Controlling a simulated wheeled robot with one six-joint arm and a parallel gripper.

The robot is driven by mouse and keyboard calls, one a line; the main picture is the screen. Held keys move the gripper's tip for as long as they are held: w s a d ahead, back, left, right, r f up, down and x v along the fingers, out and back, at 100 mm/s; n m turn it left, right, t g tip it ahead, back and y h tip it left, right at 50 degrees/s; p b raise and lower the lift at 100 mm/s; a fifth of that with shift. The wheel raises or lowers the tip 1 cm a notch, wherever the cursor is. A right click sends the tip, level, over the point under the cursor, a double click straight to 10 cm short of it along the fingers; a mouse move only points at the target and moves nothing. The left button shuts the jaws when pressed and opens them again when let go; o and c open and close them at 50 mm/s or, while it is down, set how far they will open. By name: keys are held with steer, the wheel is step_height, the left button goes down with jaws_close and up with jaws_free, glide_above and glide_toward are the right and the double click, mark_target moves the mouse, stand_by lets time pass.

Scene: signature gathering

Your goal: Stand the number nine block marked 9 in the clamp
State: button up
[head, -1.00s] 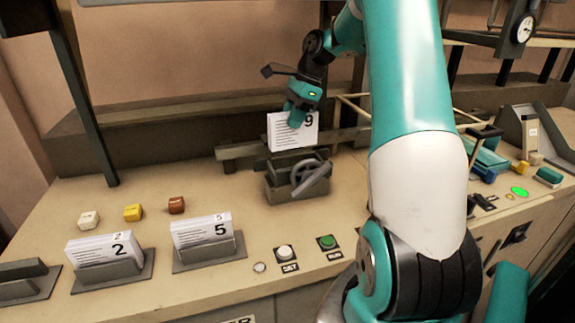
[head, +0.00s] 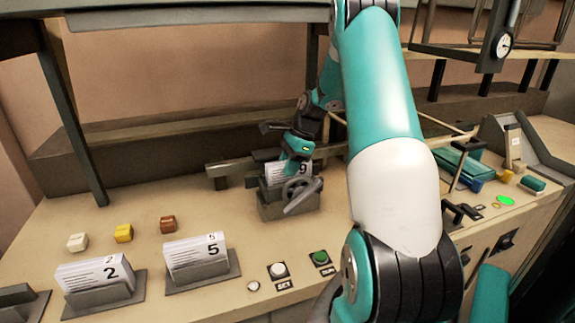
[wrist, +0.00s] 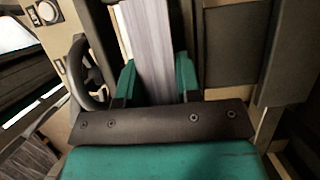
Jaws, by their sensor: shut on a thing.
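The number nine block (head: 281,171) is a white block of pages with a black 9 at its upper right in the head view. It stands upright in line with the grey clamp (head: 272,212), its lower part hidden behind the clamp's front and handwheel (head: 301,191). I cannot tell whether it touches the clamp's floor. My gripper (head: 297,160) is shut on the block's upper part. In the wrist view the green fingers (wrist: 157,78) sit on both sides of the block's page edges (wrist: 150,40), and the handwheel (wrist: 86,72) is at the left.
Blocks marked 2 (head: 95,272) and 5 (head: 197,257) stand in holders at the front left. Three small cubes (head: 123,233) lie behind them. A white button (head: 278,270) and a green button (head: 320,257) are in front of the clamp. A dark rail (head: 225,170) runs behind it.

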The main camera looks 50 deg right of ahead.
steer(key=shift+f, duration=0.15)
steer(key=o, duration=1.1)
steer(key=shift+c, duration=0.2)
steer(key=b+v, duration=0.1)
steer(key=v, duration=1.1)
